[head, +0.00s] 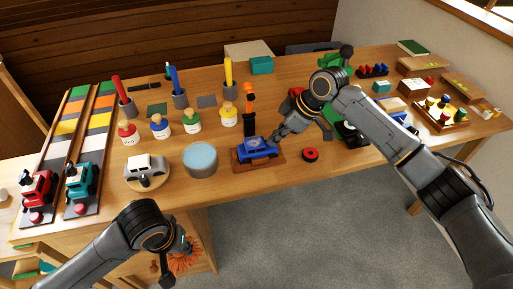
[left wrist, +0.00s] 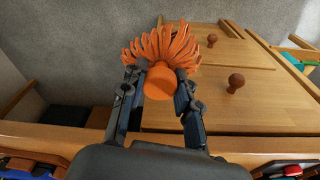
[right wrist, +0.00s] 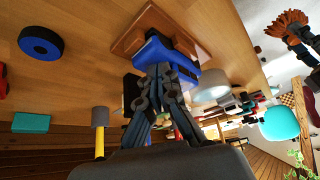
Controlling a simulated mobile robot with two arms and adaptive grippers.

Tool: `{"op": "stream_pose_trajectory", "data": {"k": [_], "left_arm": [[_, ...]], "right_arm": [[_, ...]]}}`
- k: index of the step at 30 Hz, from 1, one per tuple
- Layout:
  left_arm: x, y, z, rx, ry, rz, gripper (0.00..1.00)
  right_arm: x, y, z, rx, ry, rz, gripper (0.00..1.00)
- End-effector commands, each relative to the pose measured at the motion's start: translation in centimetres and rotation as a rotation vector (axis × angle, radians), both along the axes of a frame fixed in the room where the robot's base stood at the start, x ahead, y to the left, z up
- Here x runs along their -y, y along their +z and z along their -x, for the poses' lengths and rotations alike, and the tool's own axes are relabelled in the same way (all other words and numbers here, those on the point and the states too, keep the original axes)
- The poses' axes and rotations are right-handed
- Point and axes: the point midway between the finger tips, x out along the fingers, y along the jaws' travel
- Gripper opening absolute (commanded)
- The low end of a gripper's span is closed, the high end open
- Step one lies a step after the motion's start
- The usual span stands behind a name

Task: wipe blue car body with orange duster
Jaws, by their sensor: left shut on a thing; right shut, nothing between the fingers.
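The blue car body (head: 257,149) sits on a brown wooden base near the front edge of the table. In the right wrist view the blue car (right wrist: 208,80) is just beyond my right fingertips. My right gripper (head: 279,137) is shut and empty at the car's right end; I cannot tell if it touches. The orange duster (left wrist: 160,78) has a fringe of strands. My left gripper (left wrist: 158,92) is shut on its orange handle. In the head view the duster (head: 184,262) hangs in front of the table, below its edge, partly hidden by my left arm.
A round pale-blue tub (head: 200,160) and a white car on a round stand (head: 147,171) are left of the blue car. Drawers with knobs (left wrist: 236,80) are below the table.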

Motion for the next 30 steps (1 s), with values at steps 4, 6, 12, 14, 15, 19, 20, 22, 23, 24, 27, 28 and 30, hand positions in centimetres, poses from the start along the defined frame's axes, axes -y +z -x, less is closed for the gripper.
{"op": "stream_pose_trajectory", "data": {"k": [4,6,12,14,15,19,20,22,23,24,27,28,30], "left_arm": [[0.0,0.0,0.0,0.0,0.0,0.0,0.06],[0.0,0.0,0.0,0.0,0.0,0.0,0.06],[0.0,-0.1,0.0,0.0,0.0,0.0,0.06],[0.0,-0.1,0.0,0.0,0.0,0.0,0.06],[0.0,0.0,0.0,0.0,0.0,0.0,0.06],[0.0,0.5,0.0,0.001,0.0,0.0,0.06],[0.0,0.7,0.0,0.001,0.0,0.0,0.06],[0.0,1.3,0.0,0.0,0.0,0.0,0.06],[0.0,1.6,0.0,0.001,0.0,0.0,0.06],[0.0,2.0,0.0,0.0,0.0,0.0,0.06],[0.0,2.8,0.0,0.0,0.0,0.0,0.06],[0.0,3.0,0.0,0.0,0.0,0.0,0.06],[0.0,3.6,0.0,0.0,0.0,0.0,0.06]], "right_arm": [[0.0,-0.4,0.0,-0.001,0.0,0.0,0.0],[0.0,-0.5,0.0,-0.001,0.0,0.0,0.0],[0.0,-0.9,0.0,0.0,0.0,0.001,0.0],[0.0,-0.9,0.0,0.0,0.001,0.0,0.0],[0.0,-0.8,0.0,0.0,0.001,0.001,0.0],[0.0,-0.3,0.0,0.0,0.001,0.0,0.0],[0.0,0.0,0.0,0.0,0.0,0.0,0.0],[0.0,0.6,0.0,0.0,0.001,0.0,0.0],[0.0,0.8,0.0,0.0,0.001,0.0,0.0],[0.0,1.2,0.0,0.0,0.001,0.0,0.0],[0.0,2.0,0.0,0.0,0.001,0.0,0.0],[0.0,2.2,0.0,0.0,0.001,0.0,0.0],[0.0,2.7,0.0,0.0,0.001,0.0,0.0]]}}
